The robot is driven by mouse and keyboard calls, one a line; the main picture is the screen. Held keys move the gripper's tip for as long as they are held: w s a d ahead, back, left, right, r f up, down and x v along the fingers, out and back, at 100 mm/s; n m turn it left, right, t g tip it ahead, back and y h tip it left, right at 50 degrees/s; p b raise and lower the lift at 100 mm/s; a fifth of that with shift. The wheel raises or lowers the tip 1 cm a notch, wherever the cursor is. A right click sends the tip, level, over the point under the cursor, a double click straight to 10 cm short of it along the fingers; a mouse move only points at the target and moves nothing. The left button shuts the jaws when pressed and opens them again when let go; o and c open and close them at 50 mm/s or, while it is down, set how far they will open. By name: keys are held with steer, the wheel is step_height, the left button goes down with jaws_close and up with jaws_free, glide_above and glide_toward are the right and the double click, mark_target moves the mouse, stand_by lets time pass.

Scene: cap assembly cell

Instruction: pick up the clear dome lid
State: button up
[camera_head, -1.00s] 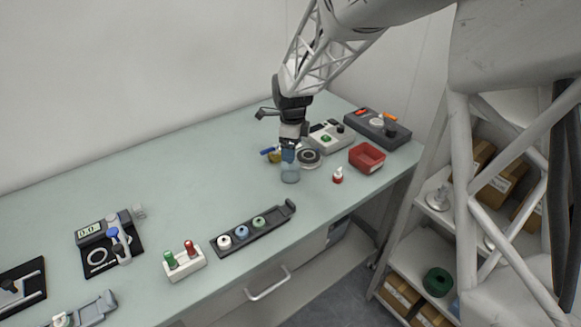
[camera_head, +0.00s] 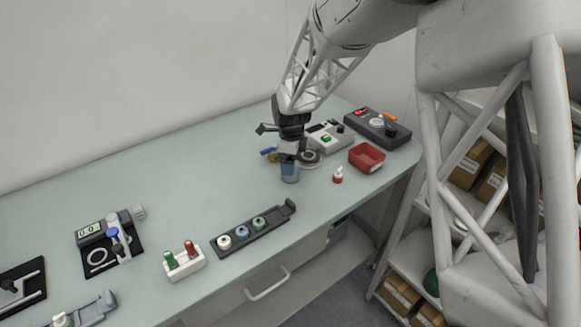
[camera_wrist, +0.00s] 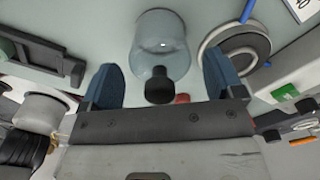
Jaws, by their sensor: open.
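The clear dome lid (camera_wrist: 160,38) is a see-through dome with a black knob on top. In the wrist view its knob (camera_wrist: 159,86) lies between the two blue fingers of my gripper (camera_wrist: 161,80), with a gap on each side. My gripper is open and holds nothing. In the head view the dome lid (camera_head: 290,179) stands on the table directly below my gripper (camera_head: 289,168). The fingers hide its upper part and knob there.
A dark rack (camera_head: 252,231) lies front left.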

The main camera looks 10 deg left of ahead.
steer(key=shift+f, duration=0.2)
stand_by(0.4)
steer(key=c, duration=0.9)
